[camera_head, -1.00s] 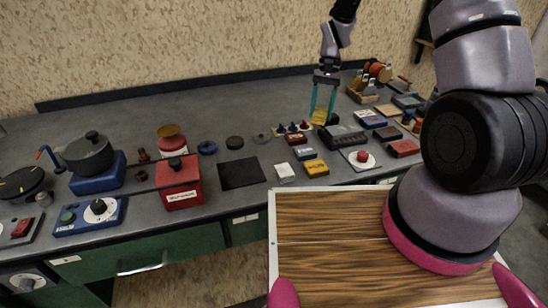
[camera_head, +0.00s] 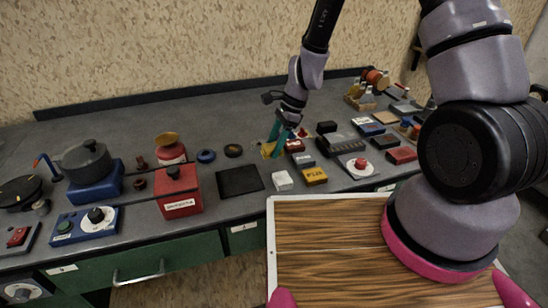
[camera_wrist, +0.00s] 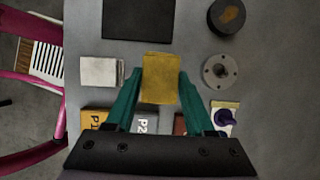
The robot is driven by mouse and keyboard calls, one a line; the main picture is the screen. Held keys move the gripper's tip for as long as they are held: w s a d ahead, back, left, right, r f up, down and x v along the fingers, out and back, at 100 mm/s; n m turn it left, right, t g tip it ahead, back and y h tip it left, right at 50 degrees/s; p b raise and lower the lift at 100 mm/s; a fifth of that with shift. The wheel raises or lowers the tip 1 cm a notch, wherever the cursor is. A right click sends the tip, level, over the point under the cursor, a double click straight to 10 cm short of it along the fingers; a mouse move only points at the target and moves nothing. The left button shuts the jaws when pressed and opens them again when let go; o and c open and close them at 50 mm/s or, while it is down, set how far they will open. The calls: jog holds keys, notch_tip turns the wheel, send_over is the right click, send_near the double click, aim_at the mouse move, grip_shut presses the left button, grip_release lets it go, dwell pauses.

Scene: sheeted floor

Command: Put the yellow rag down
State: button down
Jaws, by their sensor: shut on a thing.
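The yellow rag (camera_head: 267,151) is a small folded yellow cloth, held between the teal fingers of my gripper (camera_head: 277,140) over the counter, right of the black square mat. In the wrist view, the rag (camera_wrist: 160,80) sticks out between the two fingertips of my gripper (camera_wrist: 160,73), which is shut on it. How high the rag is above the counter is hard to tell.
Near the rag are the black mat (camera_head: 240,181), a white block (camera_head: 282,180), a yellow labelled box (camera_head: 314,176) and a dark disc (camera_head: 233,150). In the wrist view, a grey round part (camera_wrist: 215,72) lies right of the rag.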

aim_at(274, 164)
jog(key=shift+f, duration=2.1)
jog(key=shift+f, duration=0.2)
jog(key=shift+c, duration=1.3)
grip_release()
jog(key=shift+r, duration=0.1)
